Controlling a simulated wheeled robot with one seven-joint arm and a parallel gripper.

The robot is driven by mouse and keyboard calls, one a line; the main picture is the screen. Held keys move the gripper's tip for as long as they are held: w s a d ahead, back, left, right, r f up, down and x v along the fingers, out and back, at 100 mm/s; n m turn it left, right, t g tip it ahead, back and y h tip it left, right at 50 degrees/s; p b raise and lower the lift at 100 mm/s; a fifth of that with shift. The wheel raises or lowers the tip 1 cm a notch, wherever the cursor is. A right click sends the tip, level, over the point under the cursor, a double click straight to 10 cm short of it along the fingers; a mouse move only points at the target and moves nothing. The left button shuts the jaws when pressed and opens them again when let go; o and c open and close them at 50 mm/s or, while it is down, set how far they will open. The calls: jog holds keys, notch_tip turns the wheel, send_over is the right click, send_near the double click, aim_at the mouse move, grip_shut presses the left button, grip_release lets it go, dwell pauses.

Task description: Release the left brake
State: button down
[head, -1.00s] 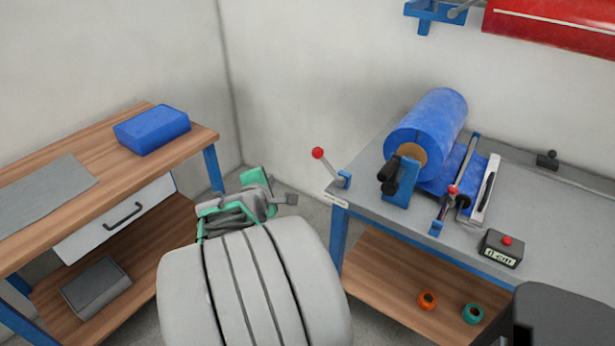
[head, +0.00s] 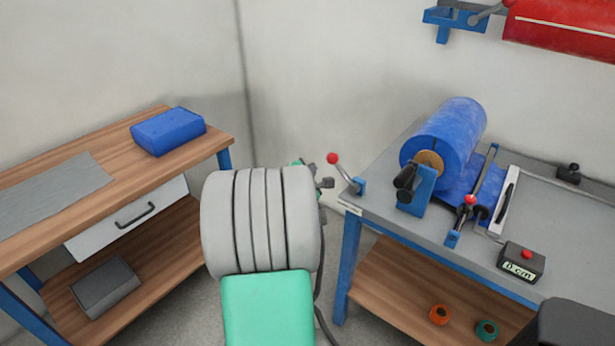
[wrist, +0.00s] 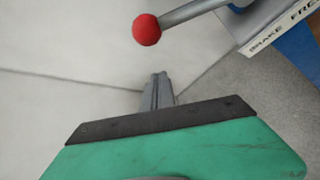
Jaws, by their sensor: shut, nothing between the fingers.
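The left brake is a grey lever with a red ball knob (head: 333,158), mounted in a blue bracket (head: 358,186) at the left corner of the grey bench. The lever leans up and to the left past the bench edge. In the wrist view the red ball (wrist: 146,29) is close above and slightly left of my gripper's fingers. A label reading "BRAKE FRE…" (wrist: 285,28) is partly cut off there. My gripper (wrist: 159,78) is shut and empty, apart from the ball. In the head view my gripper (head: 326,184) is partly hidden behind my arm, just below the ball.
A blue film roll (head: 447,135) sits on the grey bench (head: 400,215). A second red-knobbed lever (head: 470,199) stands to its right front. A counter box (head: 521,262) reads 0 cm. A wooden table with a blue block (head: 168,131) stands at left. Floor shows between them.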

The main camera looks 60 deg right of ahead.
aim_at(343, 173)
jog(key=shift+s+d+r+p, duration=0.25)
jog(key=shift+s+r, duration=0.3)
jog(key=shift+s, duration=0.2)
jog(key=shift+s+d+r+p, duration=0.15)
jog(key=shift+s+d+r, duration=0.1)
jog(key=shift+s+r, duration=0.4)
jog(key=shift+s, duration=0.1)
